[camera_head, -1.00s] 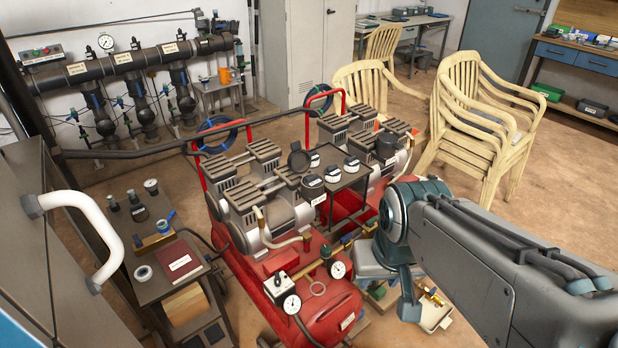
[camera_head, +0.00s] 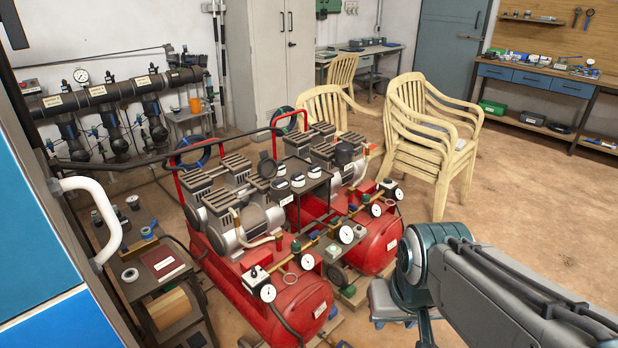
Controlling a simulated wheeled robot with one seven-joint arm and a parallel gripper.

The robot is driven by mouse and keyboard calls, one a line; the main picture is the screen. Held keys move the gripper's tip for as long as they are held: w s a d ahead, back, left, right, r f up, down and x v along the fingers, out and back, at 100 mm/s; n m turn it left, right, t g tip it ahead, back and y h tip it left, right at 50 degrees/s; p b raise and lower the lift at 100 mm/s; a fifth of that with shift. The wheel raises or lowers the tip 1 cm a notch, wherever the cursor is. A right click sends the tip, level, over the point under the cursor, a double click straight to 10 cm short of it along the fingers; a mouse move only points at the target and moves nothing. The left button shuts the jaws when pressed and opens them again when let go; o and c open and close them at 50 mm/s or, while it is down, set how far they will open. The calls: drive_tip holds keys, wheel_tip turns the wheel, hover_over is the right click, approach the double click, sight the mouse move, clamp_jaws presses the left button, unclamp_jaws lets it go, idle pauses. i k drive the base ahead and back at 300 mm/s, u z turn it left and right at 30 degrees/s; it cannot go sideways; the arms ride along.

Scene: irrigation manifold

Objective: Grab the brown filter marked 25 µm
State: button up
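No filter that I can read as brown and marked 25 µm shows; labels are too small to read. A dark tray (camera_head: 312,190) on the red compressors holds several small round dark pieces with white faces (camera_head: 298,181), and I cannot tell what they are. An orange cylindrical thing (camera_head: 195,105) stands on a small stand by the pipe manifold (camera_head: 105,95) at the back left. My arm (camera_head: 500,290) comes in from the lower right and bends down at a joint. My gripper is out of view.
Two red compressors (camera_head: 300,305) stand in the middle. A cart (camera_head: 160,277) is at the left, beside a cabinet with a white handle (camera_head: 92,185). Stacked cream chairs (camera_head: 432,130) stand behind. A blue-drawer workbench (camera_head: 535,82) is at the back right. The floor at right is clear.

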sight(279, 183)
drive_tip(key=z, duration=0.25)
drive_tip(key=i, duration=1)
drive_tip(key=u, duration=0.6)
